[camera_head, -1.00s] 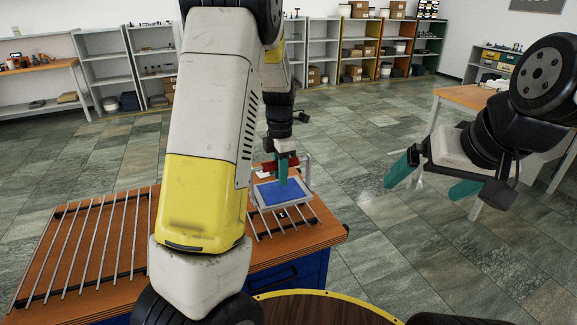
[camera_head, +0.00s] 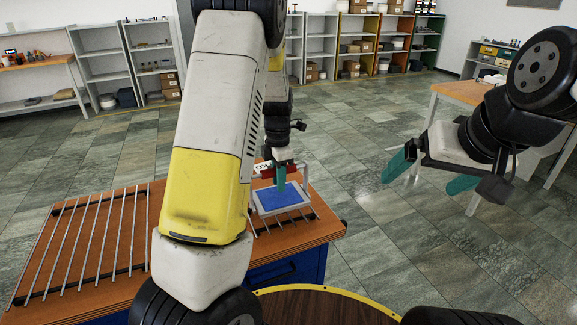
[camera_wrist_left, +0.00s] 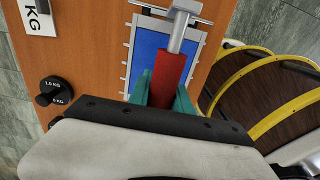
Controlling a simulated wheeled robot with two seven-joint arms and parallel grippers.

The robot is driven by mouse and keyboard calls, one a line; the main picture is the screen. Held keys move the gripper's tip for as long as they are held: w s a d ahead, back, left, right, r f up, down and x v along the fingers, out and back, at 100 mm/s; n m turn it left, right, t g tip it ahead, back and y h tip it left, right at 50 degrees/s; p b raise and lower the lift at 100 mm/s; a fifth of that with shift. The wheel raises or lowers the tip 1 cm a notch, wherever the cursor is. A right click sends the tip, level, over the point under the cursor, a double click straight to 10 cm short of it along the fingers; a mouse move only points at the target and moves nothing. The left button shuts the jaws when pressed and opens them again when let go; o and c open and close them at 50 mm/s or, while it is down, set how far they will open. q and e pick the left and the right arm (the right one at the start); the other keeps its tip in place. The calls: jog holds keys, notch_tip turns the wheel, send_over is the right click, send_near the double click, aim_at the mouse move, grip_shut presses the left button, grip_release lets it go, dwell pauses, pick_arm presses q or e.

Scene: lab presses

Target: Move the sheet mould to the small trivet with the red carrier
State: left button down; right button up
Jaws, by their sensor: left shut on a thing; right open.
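The sheet mould (camera_head: 255,203), a pale frame with a blue sheet, is at the right end of the wooden bench. It also shows in the left wrist view (camera_wrist_left: 128,60). The red carrier (camera_wrist_left: 170,80) has a red grip and a grey metal bar, and stands over the mould. My left gripper (camera_head: 281,180) is shut on the red grip. The small trivet (camera_head: 282,222) of thin metal bars shows under the mould's near side; I cannot tell whether the mould touches it. My right gripper (camera_head: 430,175) is open and empty, in the air to the right.
A larger trivet of metal bars (camera_head: 85,240) lies on the left of the bench (camera_head: 30,265). In the left wrist view a black 1.0 KG weight (camera_wrist_left: 55,90) stands on the wood near a white label (camera_wrist_left: 38,18). My left arm hides the bench's middle. Shelves line the back wall.

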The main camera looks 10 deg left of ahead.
aim_at(279, 196)
pick_arm(q)
jog(key=shift+f, duration=1.5)
jog(key=shift+f, duration=0.6)
dwell(0.6)
jog(key=shift+r, duration=2.3)
